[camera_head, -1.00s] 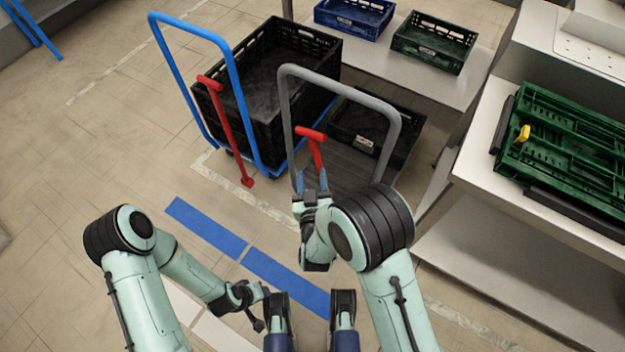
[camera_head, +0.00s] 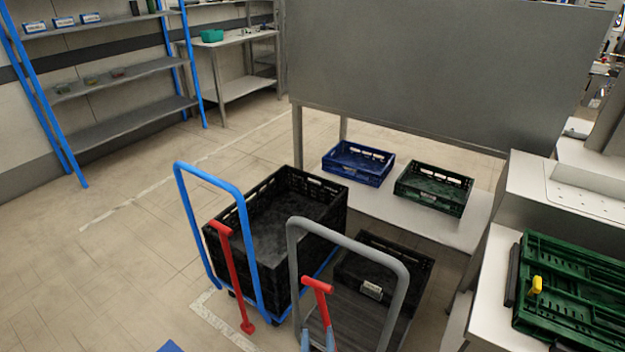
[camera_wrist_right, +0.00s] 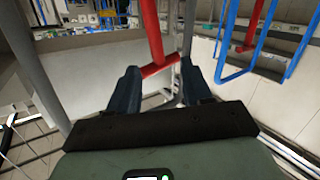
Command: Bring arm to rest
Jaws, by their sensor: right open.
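My right gripper (camera_head: 318,343) shows only as two blue fingertips at the bottom edge of the head view, just below a red T-handle (camera_head: 318,287) on the grey cart (camera_head: 403,290). In the right wrist view, the gripper (camera_wrist_right: 160,82) has its blue fingers spread apart. The red T-handle (camera_wrist_right: 158,67) lies between or just beyond the fingertips; I cannot tell whether they touch it. The rest of my right arm is out of the head view. My left arm and gripper are in neither current view.
A blue-framed cart (camera_head: 250,250) holds a large black crate (camera_head: 322,200); a second red handle (camera_head: 232,275) stands by it. The grey cart holds a black crate (camera_head: 415,265). Blue (camera_head: 358,178) and green (camera_head: 450,205) crates sit on a low table behind. Open floor lies left.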

